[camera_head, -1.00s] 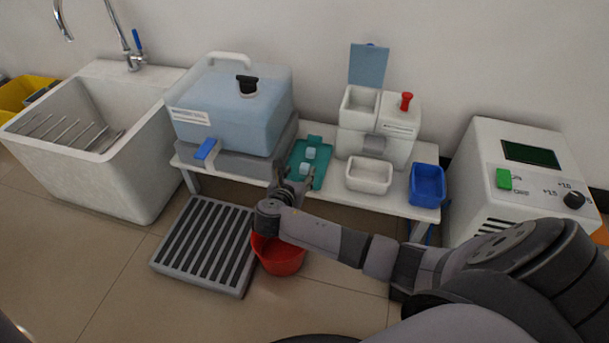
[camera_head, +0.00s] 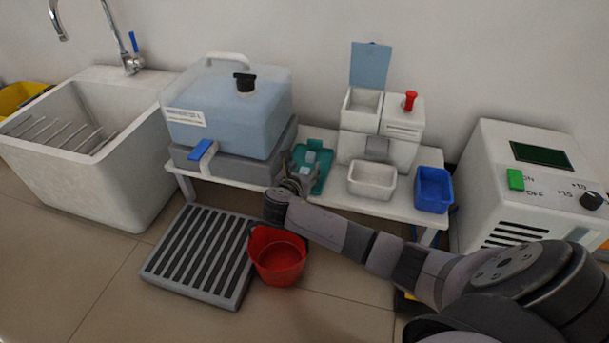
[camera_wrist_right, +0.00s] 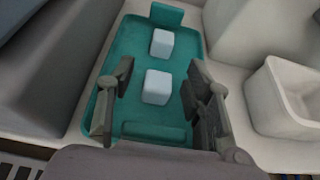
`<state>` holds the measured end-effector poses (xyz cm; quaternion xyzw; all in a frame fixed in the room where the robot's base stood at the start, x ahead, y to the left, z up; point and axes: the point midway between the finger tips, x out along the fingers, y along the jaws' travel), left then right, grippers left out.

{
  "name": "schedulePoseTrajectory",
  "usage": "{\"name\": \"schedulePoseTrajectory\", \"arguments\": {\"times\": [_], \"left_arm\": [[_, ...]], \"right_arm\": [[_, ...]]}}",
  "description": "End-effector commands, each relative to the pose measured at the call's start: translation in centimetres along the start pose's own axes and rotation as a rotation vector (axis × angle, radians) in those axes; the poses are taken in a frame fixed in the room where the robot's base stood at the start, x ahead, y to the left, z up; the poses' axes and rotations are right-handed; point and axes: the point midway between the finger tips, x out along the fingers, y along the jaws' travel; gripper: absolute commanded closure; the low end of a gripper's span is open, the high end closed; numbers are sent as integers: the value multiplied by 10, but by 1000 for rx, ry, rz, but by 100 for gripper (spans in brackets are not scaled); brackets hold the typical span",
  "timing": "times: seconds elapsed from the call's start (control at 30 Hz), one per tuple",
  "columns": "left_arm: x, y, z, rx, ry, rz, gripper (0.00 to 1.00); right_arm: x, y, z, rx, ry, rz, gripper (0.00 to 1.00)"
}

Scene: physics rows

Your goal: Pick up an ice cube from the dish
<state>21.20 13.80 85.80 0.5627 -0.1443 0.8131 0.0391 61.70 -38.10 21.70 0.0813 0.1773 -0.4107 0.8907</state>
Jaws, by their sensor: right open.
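The teal dish (camera_head: 325,162) lies on the white bench between the blue water container and the white machine. Two pale ice cubes sit in it; in the right wrist view the near cube (camera_wrist_right: 157,87) and the far cube (camera_wrist_right: 162,42) are apart, on the dish (camera_wrist_right: 127,48) floor. My right gripper (camera_head: 297,174) is at the dish's near left edge. In the right wrist view the right gripper (camera_wrist_right: 157,88) is open, its fingers on either side of the near cube with gaps between. Nothing is held. My left gripper is not in view.
A blue water container (camera_head: 225,110) stands close to the left. A white ice machine (camera_head: 400,145), a white bin (camera_head: 372,180) and a blue bin (camera_head: 433,190) are to the right. A red bucket (camera_head: 277,258) and a slatted grate (camera_head: 203,255) are on the floor below.

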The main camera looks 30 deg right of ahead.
Motion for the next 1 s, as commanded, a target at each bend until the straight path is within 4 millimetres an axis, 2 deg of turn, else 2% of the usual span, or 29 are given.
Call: {"name": "schedulePoseTrajectory", "arguments": {"times": [0.07, 0.63, 1.0], "left_arm": [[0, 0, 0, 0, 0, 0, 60], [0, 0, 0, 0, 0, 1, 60], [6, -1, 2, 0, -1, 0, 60]], "right_arm": [[0, 0, 0, 0, 0, 0, 55], [0, 0, 0, 1, 1, 0, 93], [-3, 0, 6, 1, 0, 1, 93]]}}
